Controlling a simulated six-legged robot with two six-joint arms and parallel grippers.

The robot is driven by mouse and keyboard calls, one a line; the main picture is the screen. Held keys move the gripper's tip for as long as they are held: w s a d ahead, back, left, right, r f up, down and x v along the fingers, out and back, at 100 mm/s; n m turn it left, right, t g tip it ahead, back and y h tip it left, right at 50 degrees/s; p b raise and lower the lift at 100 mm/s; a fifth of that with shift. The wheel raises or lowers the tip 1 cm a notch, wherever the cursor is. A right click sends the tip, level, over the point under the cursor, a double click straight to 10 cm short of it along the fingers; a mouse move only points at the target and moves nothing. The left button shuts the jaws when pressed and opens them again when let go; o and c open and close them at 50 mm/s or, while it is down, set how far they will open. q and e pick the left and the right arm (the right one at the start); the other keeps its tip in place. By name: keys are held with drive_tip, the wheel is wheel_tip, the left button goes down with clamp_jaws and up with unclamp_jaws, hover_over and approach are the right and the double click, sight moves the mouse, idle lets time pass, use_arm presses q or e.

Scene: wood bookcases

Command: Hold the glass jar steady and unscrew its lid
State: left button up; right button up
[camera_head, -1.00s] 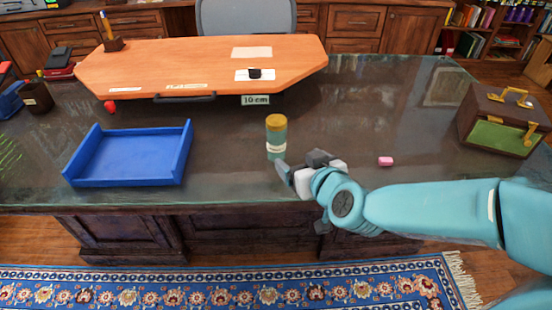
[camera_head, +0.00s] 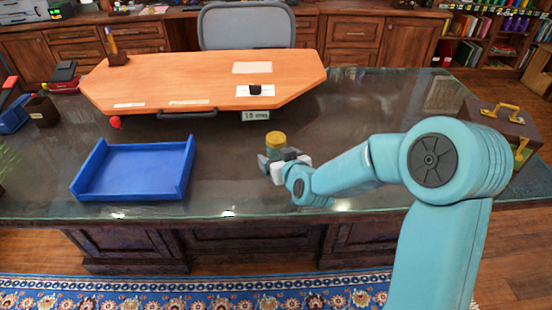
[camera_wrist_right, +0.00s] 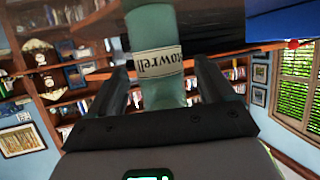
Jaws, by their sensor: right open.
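The glass jar is blue-green with a mustard-yellow lid (camera_head: 275,139) and stands upright on the dark glass-topped desk. Its lower body is mostly hidden behind my right gripper (camera_head: 273,162) in the head view. In the right wrist view the jar (camera_wrist_right: 153,32) with its white printed label stands between the two dark fingers of my right gripper (camera_wrist_right: 163,78). The fingers are open, with a gap showing on both sides of the jar. The lid is out of the wrist view. My left gripper is not in view.
A blue open tray (camera_head: 135,170) lies left of the jar. An orange wooden board (camera_head: 200,78) lies behind it, with a small sign (camera_head: 256,116) at its front edge. A brown case (camera_head: 508,120) stands at the right. The desk is clear between tray and jar.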

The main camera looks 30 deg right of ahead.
sight(276, 137)
drive_tip(key=shift+x, duration=1.2)
drive_tip(key=c, duration=1.2)
drive_tip(key=shift+r, duration=0.15)
drive_tip(key=shift+c, duration=0.2)
wheel_tip(276, 137, up, 9)
drive_tip(key=shift+f+p, duration=0.25)
drive_tip(key=shift+p, duration=1)
wheel_tip(276, 137, up, 11)
drive_tip(key=p, duration=0.5)
drive_tip(key=shift+r+p, duration=0.15)
drive_tip(key=shift+p, duration=0.15)
